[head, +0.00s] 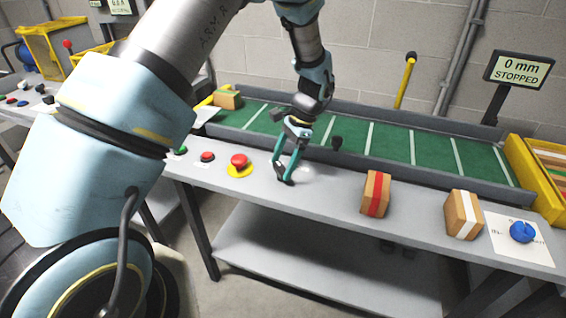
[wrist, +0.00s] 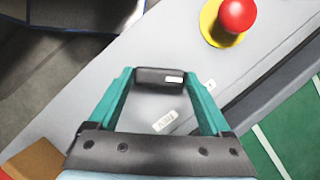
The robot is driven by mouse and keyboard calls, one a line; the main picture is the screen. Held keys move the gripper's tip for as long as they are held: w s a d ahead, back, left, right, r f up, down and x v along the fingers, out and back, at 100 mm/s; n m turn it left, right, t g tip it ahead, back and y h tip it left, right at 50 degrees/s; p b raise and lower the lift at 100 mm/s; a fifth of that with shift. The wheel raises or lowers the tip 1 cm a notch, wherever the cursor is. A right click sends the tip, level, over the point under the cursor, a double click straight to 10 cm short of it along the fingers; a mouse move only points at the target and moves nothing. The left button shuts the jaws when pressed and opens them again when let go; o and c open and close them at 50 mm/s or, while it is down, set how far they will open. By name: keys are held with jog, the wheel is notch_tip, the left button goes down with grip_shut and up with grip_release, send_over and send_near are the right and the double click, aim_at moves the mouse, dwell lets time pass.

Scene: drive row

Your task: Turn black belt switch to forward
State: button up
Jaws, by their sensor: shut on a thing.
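The black belt switch (wrist: 150,75) is a dark bar-shaped knob with a small white mark at one end, seen in the wrist view. My gripper (wrist: 160,82) has its teal fingers shut on the knob's two ends. In the head view my gripper (head: 284,178) points down at the grey shelf in front of the belt, and the switch is mostly hidden by its fingertips. A small white label (wrist: 165,121) lies beside the switch, and a smaller one (wrist: 210,85) is on another side; their print is too small to read surely.
A red emergency button (head: 239,160) on a yellow disc stands left of my gripper. The green belt (head: 390,145) runs behind, and a display (head: 519,70) reads "0 mm STOPPED". Boxes with a red band (head: 375,194) and a white band (head: 463,214) stand to the right.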

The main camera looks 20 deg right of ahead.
jog(key=o, duration=1.2)
jog(key=shift+c, duration=0.2)
jog(key=b+v, duration=0.2)
jog(key=v, duration=0.8)
jog(key=shift+r+b, duration=0.3)
jog(key=shift+r, duration=0.1)
jog(key=shift+d, duration=0.1)
